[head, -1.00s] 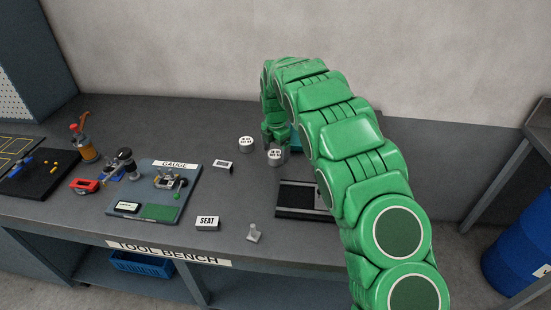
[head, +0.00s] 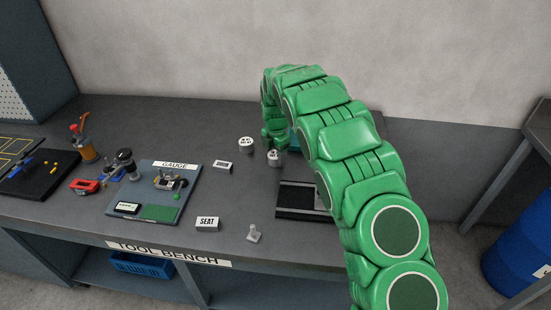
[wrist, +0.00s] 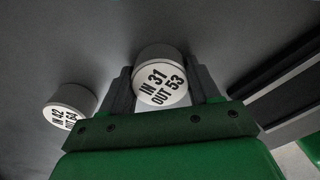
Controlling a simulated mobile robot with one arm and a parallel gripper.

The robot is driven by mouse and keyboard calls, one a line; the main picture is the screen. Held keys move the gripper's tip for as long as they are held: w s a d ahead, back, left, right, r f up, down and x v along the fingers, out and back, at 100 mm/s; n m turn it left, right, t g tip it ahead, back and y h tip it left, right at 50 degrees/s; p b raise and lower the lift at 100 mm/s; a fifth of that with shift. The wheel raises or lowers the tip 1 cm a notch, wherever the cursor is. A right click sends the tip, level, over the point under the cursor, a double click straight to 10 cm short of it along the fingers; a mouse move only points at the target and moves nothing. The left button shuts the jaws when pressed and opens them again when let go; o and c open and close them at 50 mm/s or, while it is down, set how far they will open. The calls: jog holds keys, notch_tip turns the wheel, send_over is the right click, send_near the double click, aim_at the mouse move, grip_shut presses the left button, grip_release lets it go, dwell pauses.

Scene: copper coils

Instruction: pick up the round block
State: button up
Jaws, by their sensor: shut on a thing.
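A white round block marked "IN 31 OUT 53" (wrist: 161,86) sits between the two dark fingers of my gripper (wrist: 163,78) in the wrist view. The fingers are shut on it, one at each side. In the head view this block (head: 274,158) shows below my gripper (head: 273,141), at or just above the bench; I cannot tell which. A second white round block, marked "IN 42" with an "OUT" line partly hidden (wrist: 69,106), stands to the left, apart from the gripper. It also shows in the head view (head: 246,145).
On the bench (head: 130,115) are a small white-topped block (head: 223,164), a "SEAT" block (head: 207,224), a grey peg-like piece (head: 254,234) and a blue gauge board (head: 190,204). A dark tray (head: 295,212) lies to the right, partly behind my arm.

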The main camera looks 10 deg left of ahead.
aim_at(276, 154)
jog(key=shift+r, duration=0.1)
jog(key=shift+r, duration=1.55)
jog(key=shift+s+d+r, duration=0.15)
jog(key=shift+s+r, duration=0.3)
jog(key=s+d+r, duration=0.4)
jog(key=s+r, duration=0.5)
jog(key=s, duration=0.3)
jog(key=w+d+m, duration=1.3)
jog(key=d+m, duration=0.2)
jog(key=m, duration=0.4)
jog(key=shift+w+a+f, duration=0.25)
jog(key=shift+w+f, duration=1.25)
jog(key=shift+w, duration=0.65)
jog(key=shift+w+a+f, duration=0.25)
jog(key=shift+w+f, duration=1.25)
jog(key=shift+w, duration=0.6)
jog(key=shift+w+a+f, duration=0.25)
jog(key=shift+w+f, duration=1.25)
jog(key=shift+w, duration=0.65)
